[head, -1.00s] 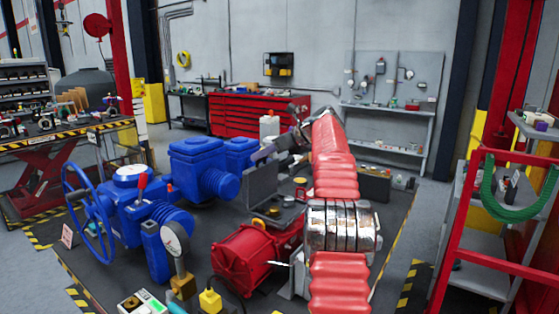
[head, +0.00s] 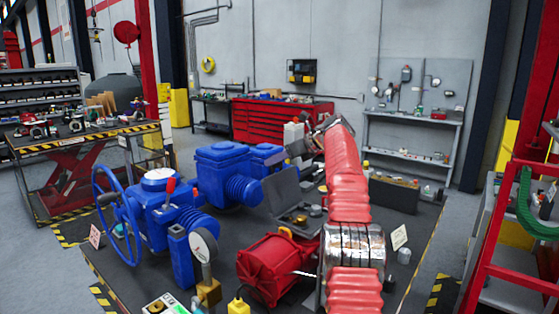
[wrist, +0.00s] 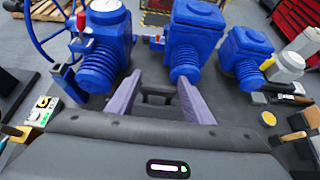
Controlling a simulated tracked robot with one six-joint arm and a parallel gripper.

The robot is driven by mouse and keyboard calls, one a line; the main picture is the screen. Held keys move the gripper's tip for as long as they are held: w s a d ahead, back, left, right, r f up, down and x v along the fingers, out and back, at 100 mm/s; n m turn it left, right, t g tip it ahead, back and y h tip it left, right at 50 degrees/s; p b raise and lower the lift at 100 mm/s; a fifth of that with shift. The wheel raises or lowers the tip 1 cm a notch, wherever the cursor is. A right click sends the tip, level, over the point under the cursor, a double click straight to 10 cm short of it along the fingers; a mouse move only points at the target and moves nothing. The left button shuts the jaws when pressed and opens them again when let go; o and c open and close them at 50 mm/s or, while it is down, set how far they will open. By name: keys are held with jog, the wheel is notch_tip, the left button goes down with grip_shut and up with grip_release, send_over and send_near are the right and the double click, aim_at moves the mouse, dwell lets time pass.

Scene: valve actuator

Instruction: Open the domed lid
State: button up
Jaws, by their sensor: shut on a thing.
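A blue valve actuator (head: 158,205) with a white-topped round cap (head: 160,177) and a blue handwheel (head: 117,212) stands at the left in the head view. Further blue units (head: 222,175) with ribbed round ends stand behind it. I cannot tell for sure which part is the domed lid.
A red motor-like unit (head: 273,265) lies beside my arm. A gauge on a brass fitting (head: 208,288) stands in front. A grey upright panel (head: 283,196) is near my gripper. Red drawers (head: 280,122) stand at the back, a red-railed rack (head: 510,240) at the right.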

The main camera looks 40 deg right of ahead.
jog(key=o, duration=1.2)
jog(key=shift+r, duration=0.6)
jog(key=o, duration=0.3)
jog(key=shift+f, duration=0.3)
jog(key=shift+s, duration=0.1)
jog(key=v, duration=1.3)
jog(key=shift+s+d, duration=0.15)
jog(key=shift+s, duration=0.05)
